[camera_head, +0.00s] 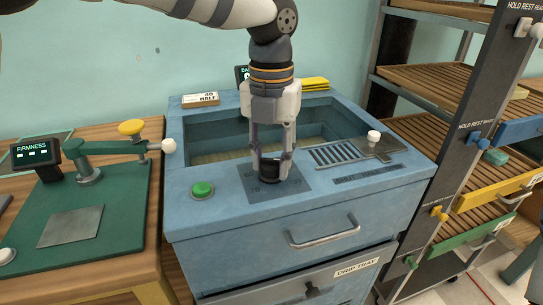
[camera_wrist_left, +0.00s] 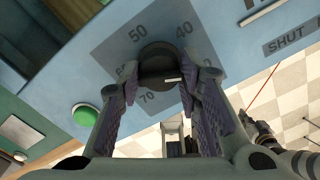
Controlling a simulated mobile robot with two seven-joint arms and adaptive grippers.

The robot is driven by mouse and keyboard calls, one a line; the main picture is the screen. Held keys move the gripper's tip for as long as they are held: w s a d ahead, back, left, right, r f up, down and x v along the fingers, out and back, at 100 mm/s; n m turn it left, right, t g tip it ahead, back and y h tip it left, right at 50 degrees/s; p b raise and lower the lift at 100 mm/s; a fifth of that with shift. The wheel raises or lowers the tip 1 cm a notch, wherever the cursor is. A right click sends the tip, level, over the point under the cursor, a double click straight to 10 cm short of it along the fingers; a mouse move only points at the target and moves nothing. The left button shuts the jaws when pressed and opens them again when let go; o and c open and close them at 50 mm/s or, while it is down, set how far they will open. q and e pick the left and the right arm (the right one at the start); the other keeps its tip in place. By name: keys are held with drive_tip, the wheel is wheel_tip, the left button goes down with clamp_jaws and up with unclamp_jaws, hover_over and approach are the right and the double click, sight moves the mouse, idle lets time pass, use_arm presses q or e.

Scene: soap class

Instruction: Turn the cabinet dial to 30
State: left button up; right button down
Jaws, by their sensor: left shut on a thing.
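The cabinet dial is a round black knob (camera_head: 272,170) on a grey square plate (camera_head: 257,192) on the blue cabinet's top. It also shows in the left wrist view (camera_wrist_left: 156,60), where 50, 40 and 70 are readable around it. A finger partly covers the 60, and I cannot see the 30. A short white mark on the knob points right, toward the right-hand finger. My left gripper (camera_head: 271,163) points down, its fingers shut on either side of the knob. In the left wrist view, part of my right arm (camera_wrist_left: 275,142) shows at lower right, its jaws unclear.
A green button (camera_head: 202,190) sits left of the plate. A slotted grille (camera_head: 335,155) and a white-knobbed lever (camera_head: 374,137) lie to the right. Behind the dial is the open basin (camera_head: 215,141). A firmness tester (camera_head: 90,172) stands on the left bench; a rack is at right.

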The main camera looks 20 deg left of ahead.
sight(271, 159)
use_arm(q)
drive_tip(key=shift+m, duration=0.4)
drive_tip(key=o, duration=1.1)
drive_tip(key=shift+o, duration=0.2)
wheel_tip(271, 159, up, 12)
